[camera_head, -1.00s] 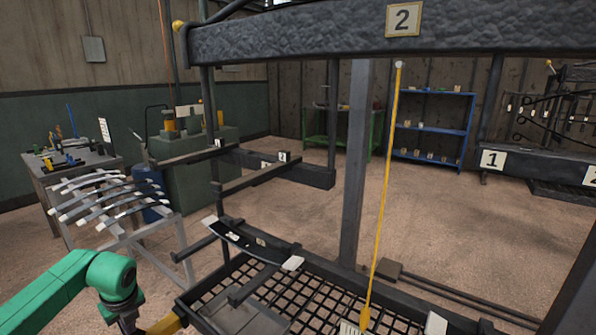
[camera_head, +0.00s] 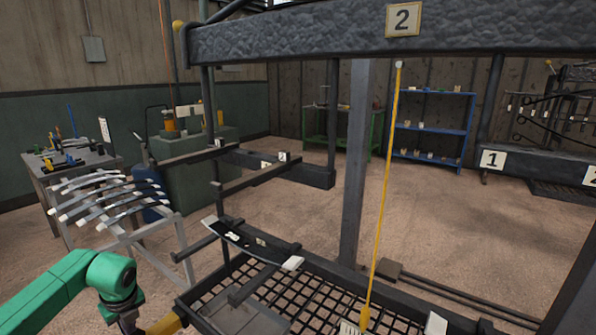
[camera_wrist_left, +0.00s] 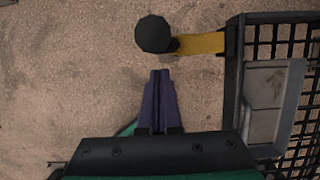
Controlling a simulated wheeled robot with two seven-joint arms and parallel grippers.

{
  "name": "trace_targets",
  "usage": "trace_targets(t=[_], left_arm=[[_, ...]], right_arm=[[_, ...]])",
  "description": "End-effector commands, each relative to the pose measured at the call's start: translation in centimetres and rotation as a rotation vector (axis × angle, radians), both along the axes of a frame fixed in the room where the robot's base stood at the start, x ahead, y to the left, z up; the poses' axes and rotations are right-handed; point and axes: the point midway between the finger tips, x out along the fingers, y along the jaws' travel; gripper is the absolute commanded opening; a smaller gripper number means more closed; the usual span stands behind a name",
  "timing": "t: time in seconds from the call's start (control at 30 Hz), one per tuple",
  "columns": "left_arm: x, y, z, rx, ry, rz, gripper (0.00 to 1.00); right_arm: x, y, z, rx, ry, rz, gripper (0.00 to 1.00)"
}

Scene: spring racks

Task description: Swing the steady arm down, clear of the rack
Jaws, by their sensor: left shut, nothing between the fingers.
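The steady arm shows in the left wrist view as a short yellow bar (camera_wrist_left: 203,43) with a round black knob (camera_wrist_left: 154,34) at its free end. It sticks out sideways from the edge of the rack's mesh tray (camera_wrist_left: 236,75). In the head view, only part of the yellow bar (camera_head: 164,324) shows at the bottom edge, by the tray corner. My left gripper (camera_wrist_left: 160,74) has its dark purple fingers together and empty, pointing at the knob with a small gap in the picture. In the head view its fingers are not clear. My right gripper is not in view.
A dark curved leaf spring (camera_head: 250,243) lies across the rack's bars. A thin yellow pole (camera_head: 385,190) hangs from the beam marked 2 (camera_head: 300,35). A grey stand (camera_head: 185,240) with several leaf springs is at the left. Floor is bare beside the tray.

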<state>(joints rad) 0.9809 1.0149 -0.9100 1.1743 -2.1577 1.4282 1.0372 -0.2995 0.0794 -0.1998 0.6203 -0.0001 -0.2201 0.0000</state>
Motion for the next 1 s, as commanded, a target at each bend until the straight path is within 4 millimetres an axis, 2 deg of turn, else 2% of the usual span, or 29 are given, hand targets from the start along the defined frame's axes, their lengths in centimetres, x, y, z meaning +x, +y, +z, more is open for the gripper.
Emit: trace_targets(t=[0.33,0.7,1.0], left_arm=[[-0.1,-0.2,0.1,0.000,0.000,-0.001,0.00],[-2.2,-3.2,0.2,0.001,0.002,-0.003,0.00],[-3.5,-4.9,0.0,0.000,0.000,0.000,0.00]], right_arm=[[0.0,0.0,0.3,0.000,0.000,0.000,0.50],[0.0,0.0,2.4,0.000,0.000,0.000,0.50],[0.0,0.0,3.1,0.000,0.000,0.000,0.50]])
